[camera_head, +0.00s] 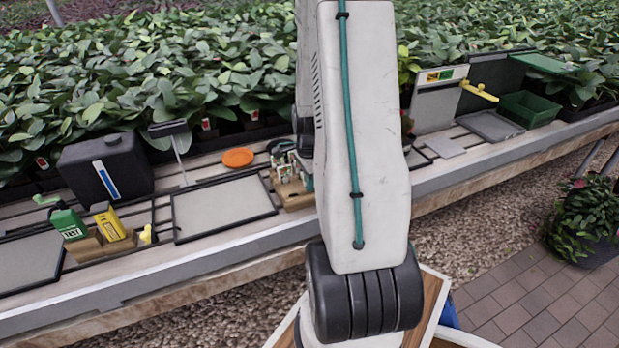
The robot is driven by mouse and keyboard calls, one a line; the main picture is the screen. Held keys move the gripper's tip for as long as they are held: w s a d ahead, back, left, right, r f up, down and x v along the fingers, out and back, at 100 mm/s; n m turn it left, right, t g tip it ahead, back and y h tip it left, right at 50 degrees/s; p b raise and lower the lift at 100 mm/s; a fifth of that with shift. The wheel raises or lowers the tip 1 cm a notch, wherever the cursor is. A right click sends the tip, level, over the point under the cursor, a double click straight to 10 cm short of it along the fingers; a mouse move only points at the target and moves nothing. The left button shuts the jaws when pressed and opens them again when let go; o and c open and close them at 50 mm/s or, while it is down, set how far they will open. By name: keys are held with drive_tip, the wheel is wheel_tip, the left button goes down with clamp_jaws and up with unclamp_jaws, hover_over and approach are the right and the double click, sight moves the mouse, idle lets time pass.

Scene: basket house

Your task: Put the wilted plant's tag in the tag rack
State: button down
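My white arm fills the middle of the view, and its end is hidden, so my gripper is not in view. Small red-and-white tags stand among the plants: a left tag (42,163), a middle tag (206,124) and a right tag (255,115). No plant plainly looks wilted here. A wooden holder (294,198) with several small upright pieces stands on the bench just left of my arm and is partly hidden by it. I cannot tell if it is the tag rack.
The slatted bench (160,262) also holds a black canister (106,168), a grey tray (222,207), an orange disc (238,157), a green packet (69,224) and a yellow packet (109,221). At right are a green bin (529,109) and a grey panel (437,105). Brick paving lies lower right.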

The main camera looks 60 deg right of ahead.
drive_tip(key=shift+a+f, duration=0.1)
drive_tip(key=shift+f, duration=0.2)
drive_tip(key=c, duration=1.5)
unclamp_jaws()
drive_tip(key=shift+c, duration=0.2)
drive_tip(key=shift+w+r, duration=0.15)
drive_tip(key=shift+r, duration=0.35)
wheel_tip(320, 180, up, 7)
drive_tip(key=shift+r, duration=0.15)
drive_tip(key=shift+d, duration=0.2)
drive_tip(key=shift+s+a, duration=0.1)
drive_tip(key=shift+s, duration=0.15)
